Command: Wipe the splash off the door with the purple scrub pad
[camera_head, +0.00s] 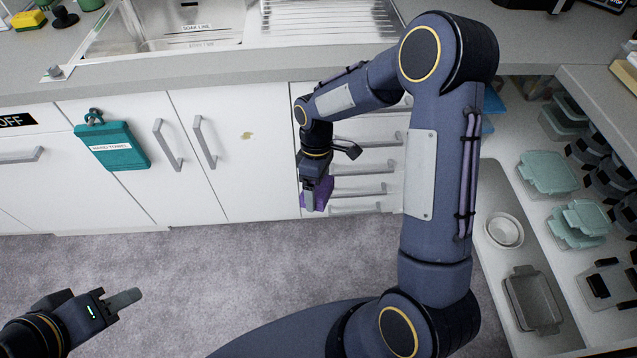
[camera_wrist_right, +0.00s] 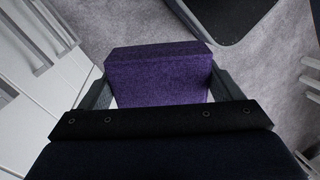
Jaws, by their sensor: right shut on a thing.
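The purple scrub pad (camera_wrist_right: 158,75) is a thick block held between the two fingers of my right gripper (camera_wrist_right: 160,92) in the right wrist view. In the head view the pad (camera_head: 323,193) shows beside the right gripper (camera_head: 308,190), in front of the drawers. The splash (camera_head: 246,135) is a small yellowish mark on the white cabinet door (camera_head: 215,165), to the left of the right gripper and higher in the picture. The pad is apart from the splash. My left gripper (camera_head: 122,302) is low at the left over the floor; its finger gap cannot be made out.
Door handles (camera_head: 204,142) stick out left of the splash. Drawers with bar handles (camera_head: 365,170) lie behind my right arm. Shelves with containers (camera_head: 548,172) stand at the right. The carpet (camera_head: 190,260) before the cabinets is clear.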

